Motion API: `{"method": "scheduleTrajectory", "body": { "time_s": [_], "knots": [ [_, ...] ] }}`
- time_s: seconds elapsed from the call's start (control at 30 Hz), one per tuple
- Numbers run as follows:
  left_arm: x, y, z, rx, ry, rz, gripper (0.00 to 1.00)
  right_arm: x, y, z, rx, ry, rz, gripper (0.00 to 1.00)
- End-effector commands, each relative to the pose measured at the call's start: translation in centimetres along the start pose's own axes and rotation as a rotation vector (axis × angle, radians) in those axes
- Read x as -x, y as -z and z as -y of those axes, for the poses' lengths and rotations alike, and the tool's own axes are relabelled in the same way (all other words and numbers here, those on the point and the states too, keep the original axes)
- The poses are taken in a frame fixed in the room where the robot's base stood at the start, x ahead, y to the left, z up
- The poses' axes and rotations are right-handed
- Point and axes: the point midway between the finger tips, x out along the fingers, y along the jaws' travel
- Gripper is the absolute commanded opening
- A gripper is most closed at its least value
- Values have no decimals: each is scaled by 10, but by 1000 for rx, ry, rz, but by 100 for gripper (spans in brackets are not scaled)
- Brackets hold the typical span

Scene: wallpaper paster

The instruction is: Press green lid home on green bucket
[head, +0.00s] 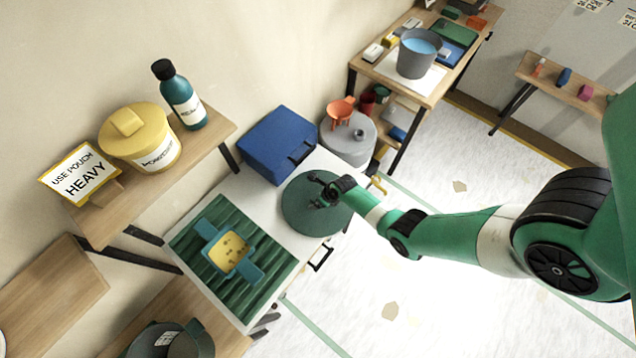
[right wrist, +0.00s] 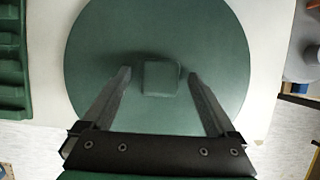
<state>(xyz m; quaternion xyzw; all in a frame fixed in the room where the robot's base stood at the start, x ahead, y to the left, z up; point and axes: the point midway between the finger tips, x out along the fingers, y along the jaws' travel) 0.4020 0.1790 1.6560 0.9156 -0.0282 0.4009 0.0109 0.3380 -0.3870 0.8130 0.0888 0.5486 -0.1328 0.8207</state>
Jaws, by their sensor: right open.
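The green lid (head: 300,212) is a dark green disc at the right end of the white table, beside the blue box. In the right wrist view the lid (right wrist: 105,35) fills the middle, with a square green knob (right wrist: 161,78) on top. My right gripper (head: 327,192) is over the lid. In the wrist view its fingers (right wrist: 158,76) are open, one on each side of the knob with gaps visible. I cannot make out the green bucket's wall; the lid hides whatever is under it. My left gripper is not in view.
A blue box (head: 275,146) stands behind the lid. A ribbed green mat (head: 191,246) with a teal and yellow tray (head: 230,255) lies to its left. A grey container (head: 347,143) with an orange funnel (head: 341,109) stands behind right. A yellow bucket (head: 155,155) sits on the wall shelf.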

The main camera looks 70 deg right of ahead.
Motion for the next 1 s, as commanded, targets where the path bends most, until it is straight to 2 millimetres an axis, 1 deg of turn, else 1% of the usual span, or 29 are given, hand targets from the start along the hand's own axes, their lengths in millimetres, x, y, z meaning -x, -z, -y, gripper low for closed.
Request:
{"method": "scheduleTrajectory", "body": {
  "time_s": [0.13,0.17,0.2,0.57,0.6,0.67,0.87,1.0],
  "knots": [
    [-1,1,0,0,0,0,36,1,-1,0,0,0,1,92],
    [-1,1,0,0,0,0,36,1,-1,0,0,0,1,89],
    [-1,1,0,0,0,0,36,1,0,0,0,0,0,82],
    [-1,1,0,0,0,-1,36,1,0,0,0,0,0,17],
    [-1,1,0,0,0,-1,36,1,0,0,0,0,0,10],
    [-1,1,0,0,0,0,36,1,0,0,0,0,0,0],
    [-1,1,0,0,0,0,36,2,-1,0,0,0,1,0],
    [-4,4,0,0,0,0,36,6,-2,0,-1,0,1,0]
  ]
}}
